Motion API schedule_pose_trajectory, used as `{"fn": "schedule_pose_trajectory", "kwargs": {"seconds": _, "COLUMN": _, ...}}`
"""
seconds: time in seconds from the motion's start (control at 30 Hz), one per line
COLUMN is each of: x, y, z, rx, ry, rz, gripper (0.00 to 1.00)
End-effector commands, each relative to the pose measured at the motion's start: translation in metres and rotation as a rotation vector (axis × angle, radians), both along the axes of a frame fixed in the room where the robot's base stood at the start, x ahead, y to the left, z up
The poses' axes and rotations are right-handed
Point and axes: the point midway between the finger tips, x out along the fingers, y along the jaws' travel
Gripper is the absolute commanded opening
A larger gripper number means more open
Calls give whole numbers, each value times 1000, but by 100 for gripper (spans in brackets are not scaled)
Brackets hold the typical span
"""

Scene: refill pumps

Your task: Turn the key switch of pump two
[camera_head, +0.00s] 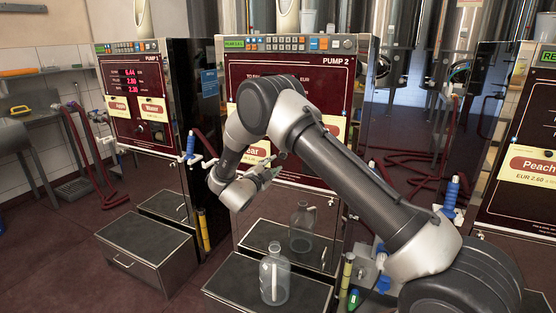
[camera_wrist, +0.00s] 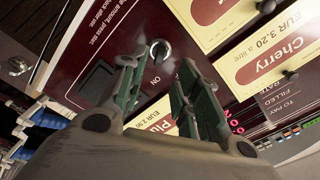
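Pump two (camera_head: 300,66) stands in the middle of the head view, a dark red panel labelled PUMP 2, partly hidden behind my arm. Its key switch is hidden there. In the wrist view a round silver key switch (camera_wrist: 160,50) sits on a dark red panel, with the word ON beside it. My gripper (camera_wrist: 157,66) is open and empty, its two green-padded fingers apart. The switch shows just beyond the gap between the fingertips; I see no contact. In the head view my gripper (camera_head: 270,171) is at the lower part of pump two's panel.
A dark rectangular recess (camera_wrist: 97,80) and a Cherry sign (camera_wrist: 277,58) lie near the switch. Pump one (camera_head: 140,90) stands left, a Peach pump (camera_head: 525,165) right. A glass bottle (camera_head: 275,280) stands on the low step (camera_head: 228,290) before pump two. Floor is clear at lower left.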

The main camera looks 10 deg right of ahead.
Motion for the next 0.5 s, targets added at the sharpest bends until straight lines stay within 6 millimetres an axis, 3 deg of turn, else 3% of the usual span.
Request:
{"fn": "schedule_pose_trajectory", "kwargs": {"seconds": 0.3, "x": 42, "y": -31, "z": 0, "rx": 2, "ry": 1, "rz": 1, "gripper": 32}}
{"fn": "schedule_pose_trajectory", "kwargs": {"seconds": 0.5, "x": 56, "y": -41, "z": 0, "rx": 0, "ry": 2, "rz": 3, "gripper": 32}}
